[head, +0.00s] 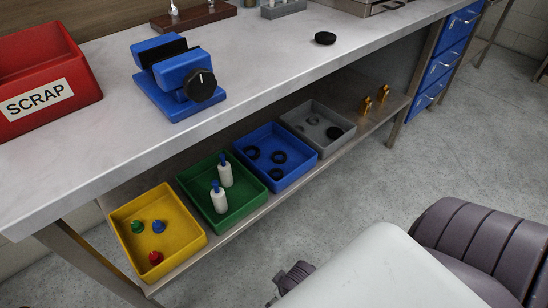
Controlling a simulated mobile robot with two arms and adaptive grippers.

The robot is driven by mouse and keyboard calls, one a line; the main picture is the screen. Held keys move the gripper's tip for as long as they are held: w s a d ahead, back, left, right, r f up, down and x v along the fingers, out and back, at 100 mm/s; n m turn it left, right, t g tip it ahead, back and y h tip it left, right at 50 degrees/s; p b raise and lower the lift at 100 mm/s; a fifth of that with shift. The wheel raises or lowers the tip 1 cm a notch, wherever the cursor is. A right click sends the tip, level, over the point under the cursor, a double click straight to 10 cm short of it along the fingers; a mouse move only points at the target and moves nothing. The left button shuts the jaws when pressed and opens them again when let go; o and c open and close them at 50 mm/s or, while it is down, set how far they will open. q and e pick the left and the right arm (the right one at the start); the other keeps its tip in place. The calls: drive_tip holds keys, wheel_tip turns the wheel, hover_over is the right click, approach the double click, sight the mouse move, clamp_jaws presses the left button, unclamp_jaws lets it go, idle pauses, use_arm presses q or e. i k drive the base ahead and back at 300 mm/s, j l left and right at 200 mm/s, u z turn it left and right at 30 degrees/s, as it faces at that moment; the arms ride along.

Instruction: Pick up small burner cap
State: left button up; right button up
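A small round black cap (324,38) lies alone on the worktop, toward its front edge and right of the blue vise. It looks like a burner cap. Another black disc (334,132) lies in the grey tray on the lower shelf and may be a cap too. I cannot make out either gripper clearly. A dark grey part at the bottom edge, beside my white body, is cut off, and I cannot tell what it is. Nothing of mine touches the caps.
The worktop (262,62) holds a red scrap bin (75,48) and a blue vise (170,98). Below are yellow (190,244), green (238,208), blue (299,171) and grey (298,112) trays and brass fittings (366,105). Blue drawers (440,67) stand right. The worktop around the cap is clear.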

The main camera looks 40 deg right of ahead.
sight(322, 38)
drive_tip(key=z, duration=1.45)
drive_tip(key=i+j+u, duration=0.1)
drive_tip(key=u, duration=0.15)
drive_tip(key=i+l, duration=0.05)
drive_tip(key=i, duration=0.05)
